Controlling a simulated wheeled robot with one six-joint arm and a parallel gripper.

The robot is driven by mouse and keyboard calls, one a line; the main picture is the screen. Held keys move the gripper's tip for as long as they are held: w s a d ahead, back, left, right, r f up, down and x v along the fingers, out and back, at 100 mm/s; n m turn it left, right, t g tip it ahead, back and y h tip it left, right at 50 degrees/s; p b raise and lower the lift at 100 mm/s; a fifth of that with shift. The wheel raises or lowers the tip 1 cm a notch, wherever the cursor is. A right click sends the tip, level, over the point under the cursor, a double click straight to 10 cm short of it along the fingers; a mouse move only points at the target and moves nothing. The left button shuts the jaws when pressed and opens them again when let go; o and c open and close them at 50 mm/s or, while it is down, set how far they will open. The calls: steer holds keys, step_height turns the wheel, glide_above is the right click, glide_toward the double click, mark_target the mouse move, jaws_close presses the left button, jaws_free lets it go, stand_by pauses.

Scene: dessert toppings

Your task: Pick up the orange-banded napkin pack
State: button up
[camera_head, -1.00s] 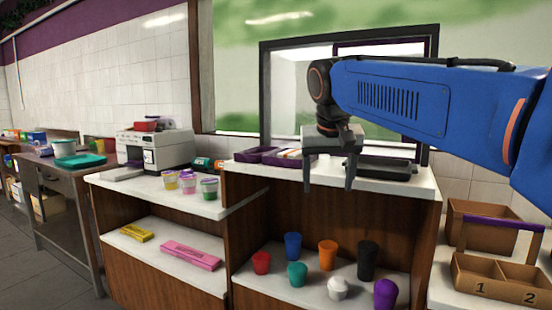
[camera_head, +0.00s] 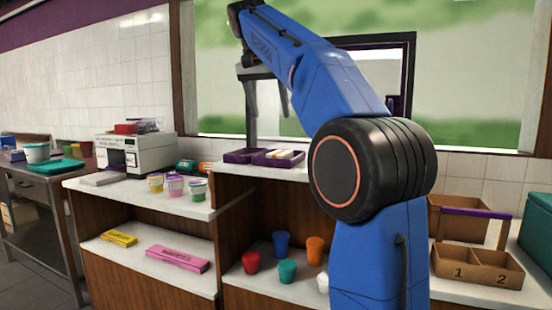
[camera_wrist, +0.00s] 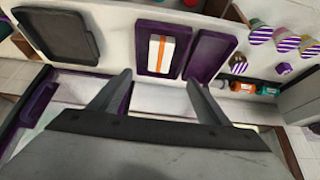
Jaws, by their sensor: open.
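The napkin pack (camera_wrist: 161,48), white with an orange band, lies in a purple tray (camera_wrist: 143,45) on the counter in the wrist view. In the head view the pack (camera_head: 285,154) shows small in the right-hand purple tray (camera_head: 258,160). My gripper (camera_wrist: 159,80) is open and empty, its two fingers apart. In the wrist view the pack appears beyond the fingertips, between their lines. In the head view my gripper (camera_head: 266,112) hangs above the trays, in front of the window, clear of the pack.
A second purple tray (camera_wrist: 212,55) stands beside the first. A black tray (camera_wrist: 60,38) is on the other side. Several striped cups (camera_wrist: 286,42) and bottles (camera_wrist: 243,88) are nearby. Cups (camera_head: 287,271) stand on the shelf below. A divided cardboard box (camera_head: 475,272) is at right.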

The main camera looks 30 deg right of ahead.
mark_target(280, 153)
steer(key=x, duration=1.5)
steer(key=shift+w+f, duration=0.1)
steer(key=shift+f, duration=0.15)
steer(key=shift+w+d+f, duration=0.15)
steer(key=shift+d+f, duration=0.05)
steer(key=shift+f, duration=0.15)
steer(key=shift+f, duration=0.2)
steer(key=c, duration=1.1)
